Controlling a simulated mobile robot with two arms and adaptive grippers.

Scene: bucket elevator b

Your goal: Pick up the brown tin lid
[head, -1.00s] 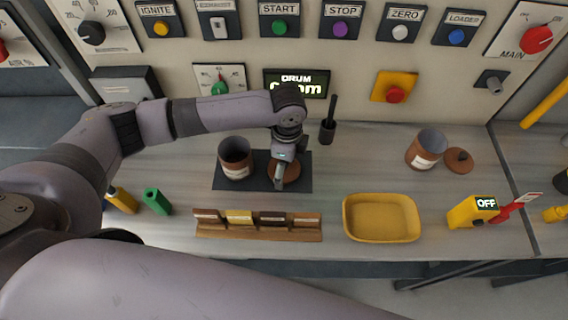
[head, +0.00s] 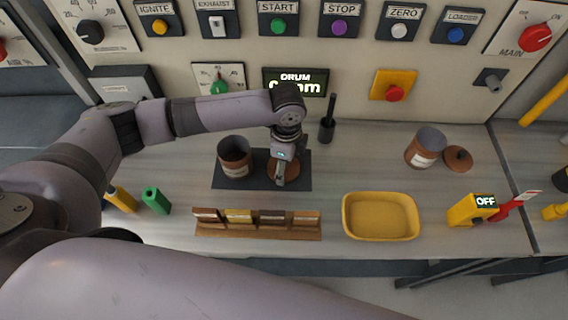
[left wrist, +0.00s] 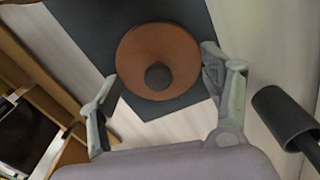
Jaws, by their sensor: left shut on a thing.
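A round brown lid with a dark knob (head: 294,173) is at the right part of the dark mat, beside an open brown tin (head: 235,153). My left gripper (head: 281,178) is over the lid and covers part of it in the head view. In the left wrist view the lid (left wrist: 180,62) lies between the two fingertips of my left gripper (left wrist: 160,78), which are spread wide and shut on its rim. I cannot tell whether the lid touches the mat. My right gripper is not in view.
A second tin (head: 424,150) and brown lid (head: 458,159) stand to the right. A sample rack (head: 258,232) and yellow tray (head: 381,238) are in front. The dark mat (head: 258,184) lies under the tin.

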